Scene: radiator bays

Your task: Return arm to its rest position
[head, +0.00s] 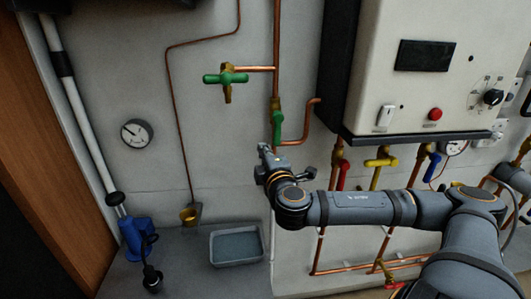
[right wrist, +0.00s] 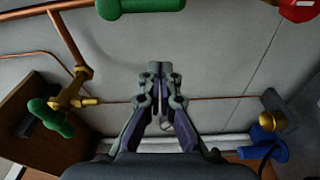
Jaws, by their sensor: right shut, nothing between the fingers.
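My right arm comes in from the right in the head view and reaches across below the boiler. Its gripper (head: 264,158) is in front of the wall, just left of the copper pipe with the green lever (head: 278,127). In the right wrist view the two fingers (right wrist: 160,72) are together, with nothing between them. The green lever (right wrist: 140,8) shows at the top there, apart from the fingertips. The green-handled tap (right wrist: 50,118) is on the left of that view. My left arm and gripper are not in view.
The boiler (head: 380,85) hangs above my right forearm. Red, yellow (head: 379,162) and blue valve handles sit under it, close to the arm. A grey tray (head: 237,245) lies below the gripper. A gauge (head: 137,133) and a blue pump-like device (head: 137,238) are at the left.

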